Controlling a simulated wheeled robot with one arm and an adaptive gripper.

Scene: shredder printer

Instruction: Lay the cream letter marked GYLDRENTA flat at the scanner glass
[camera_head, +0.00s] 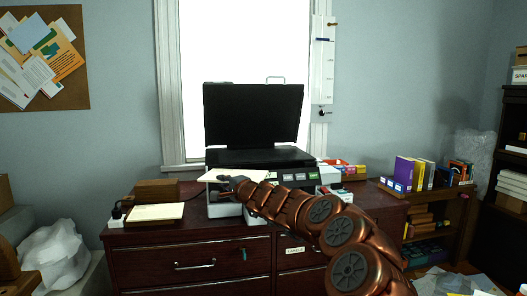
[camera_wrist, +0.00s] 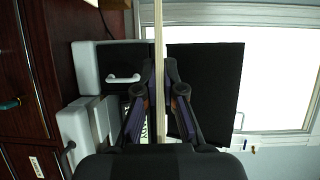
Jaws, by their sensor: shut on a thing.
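My gripper (camera_head: 230,181) is shut on a cream letter (camera_head: 243,174), held roughly level just in front of the scanner. In the wrist view the letter (camera_wrist: 159,30) shows edge-on as a thin pale strip between the fingers (camera_wrist: 159,75). Its marking cannot be read in either view. The scanner (camera_head: 290,157) stands on the dark red cabinet with its black lid (camera_head: 253,112) raised upright. The lid also shows in the wrist view (camera_wrist: 215,85). The glass is not clearly visible from this low angle.
A pad with cream paper (camera_head: 155,212) and a brown wooden box (camera_head: 157,189) are left of the scanner on the cabinet (camera_head: 190,245). Colourful small boxes (camera_head: 345,170) stand to the right. A bright window (camera_head: 245,45) is behind the lid.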

